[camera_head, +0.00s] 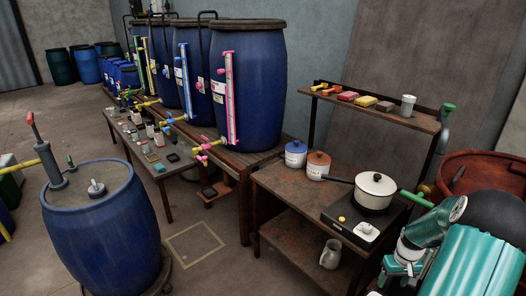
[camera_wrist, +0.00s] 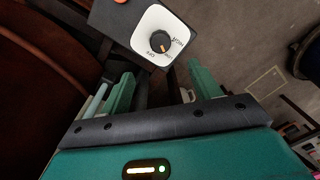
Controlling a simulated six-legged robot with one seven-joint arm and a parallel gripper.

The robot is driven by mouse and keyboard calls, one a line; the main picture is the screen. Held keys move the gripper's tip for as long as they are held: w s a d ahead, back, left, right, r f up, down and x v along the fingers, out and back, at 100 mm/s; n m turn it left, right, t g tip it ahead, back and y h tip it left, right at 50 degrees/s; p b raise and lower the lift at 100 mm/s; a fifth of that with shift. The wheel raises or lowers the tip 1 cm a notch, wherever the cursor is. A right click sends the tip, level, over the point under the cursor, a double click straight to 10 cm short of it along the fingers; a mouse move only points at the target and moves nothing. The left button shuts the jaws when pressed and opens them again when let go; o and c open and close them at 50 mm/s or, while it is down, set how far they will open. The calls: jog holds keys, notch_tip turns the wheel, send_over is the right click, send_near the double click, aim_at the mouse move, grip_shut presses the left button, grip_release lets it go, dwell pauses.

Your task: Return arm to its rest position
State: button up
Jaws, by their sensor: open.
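My gripper (camera_wrist: 163,82) shows in the wrist view with its two green fingers spread apart and nothing between them. Beyond the fingertips is a hot plate's white control panel (camera_wrist: 179,25) with a dark dial (camera_wrist: 161,42) marked OFF. The fingers appear apart from the dial. In the head view, my teal arm is folded at the lower right, in front of the work table. The hot plate (camera_head: 338,217) sits on that table with a white pot (camera_head: 375,192) on it. The exact gap between gripper and panel cannot be told.
The wooden table (camera_head: 285,187) holds a blue jar (camera_head: 296,153) and a brown jar (camera_head: 318,164). A raised shelf (camera_head: 420,122) stands behind. A rusty red drum (camera_head: 485,170) is close to my arm. Blue barrels (camera_head: 262,90) line the wall. Open floor lies at centre front.

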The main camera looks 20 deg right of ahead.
jog(key=w+a+r+n+t+h, duration=0.1)
jog(key=w+a+r, duration=0.2)
jog(key=a+r, duration=0.85)
jog(key=w+a+r+n+t+h, duration=0.1)
jog(key=w+a+r, duration=0.1)
jog(key=a+r, duration=0.9)
jog(key=s+a+r+t, duration=0.1)
jog(key=s+a+r, duration=0.4)
jog(key=a, duration=0.4)
jog(key=s+a+r+n+t+y, duration=0.1)
jog(key=s+a+r+t, duration=0.1)
jog(key=s+a+r, duration=0.4)
jog(key=s+a, duration=0.1)
jog(key=a, duration=0.3)
jog(key=shift+s+a+n+y, duration=0.2)
jog(key=shift+s+n+y, duration=0.05)
jog(key=shift+n+y, duration=0.05)
jog(key=c, duration=0.6)
jog(key=shift+s+d, duration=0.1)
